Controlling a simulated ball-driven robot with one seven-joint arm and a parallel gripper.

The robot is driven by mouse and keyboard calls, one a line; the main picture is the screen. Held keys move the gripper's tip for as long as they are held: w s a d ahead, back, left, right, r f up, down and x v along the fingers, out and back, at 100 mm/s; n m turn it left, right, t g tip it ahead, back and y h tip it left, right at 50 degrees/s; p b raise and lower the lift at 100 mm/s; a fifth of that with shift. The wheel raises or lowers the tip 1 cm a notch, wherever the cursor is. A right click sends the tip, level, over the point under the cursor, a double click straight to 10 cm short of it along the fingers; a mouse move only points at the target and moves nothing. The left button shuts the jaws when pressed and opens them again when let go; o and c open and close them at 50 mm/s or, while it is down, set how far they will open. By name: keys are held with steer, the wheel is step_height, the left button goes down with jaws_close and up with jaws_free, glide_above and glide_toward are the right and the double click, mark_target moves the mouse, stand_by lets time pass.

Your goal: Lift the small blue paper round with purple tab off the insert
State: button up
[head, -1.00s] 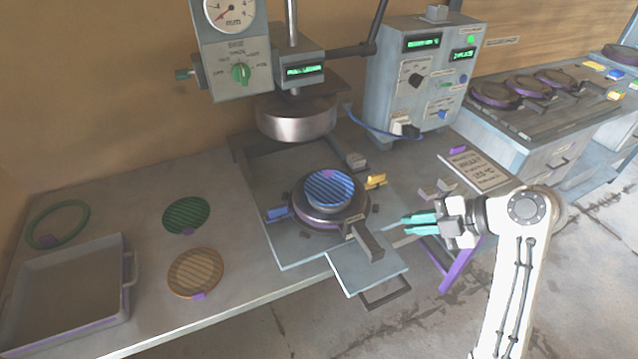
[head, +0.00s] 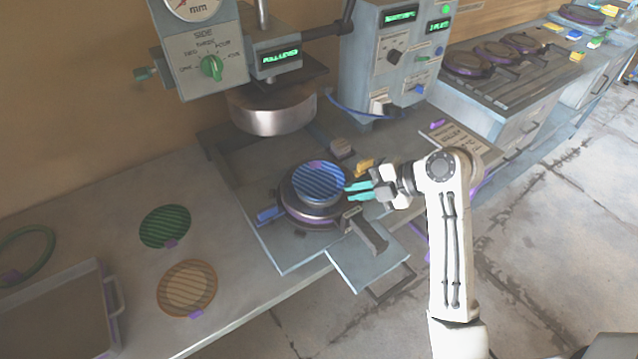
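The small blue striped paper round (head: 319,186) lies on top of the round insert (head: 301,215) under the raised press head. Its purple tab (head: 316,165) shows at its far edge. My gripper (head: 347,193) has two teal fingers with a narrow gap between them, and nothing shows between them. The fingertips point left and are close to the right edge of the blue round. I cannot tell whether they touch it or at what height they are.
The press head (head: 272,113) hangs behind the insert. A blue block (head: 269,214) and a yellow block (head: 364,167) flank the insert. Green (head: 165,227) and orange (head: 187,288) striped rounds and a tray (head: 112,308) lie on the bench to the left.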

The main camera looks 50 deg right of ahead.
mark_target(336, 195)
steer(key=p+x, duration=0.1)
steer(key=x, duration=0.4)
steer(key=shift+d+f, duration=0.15)
jaws_close()
stand_by(0.4)
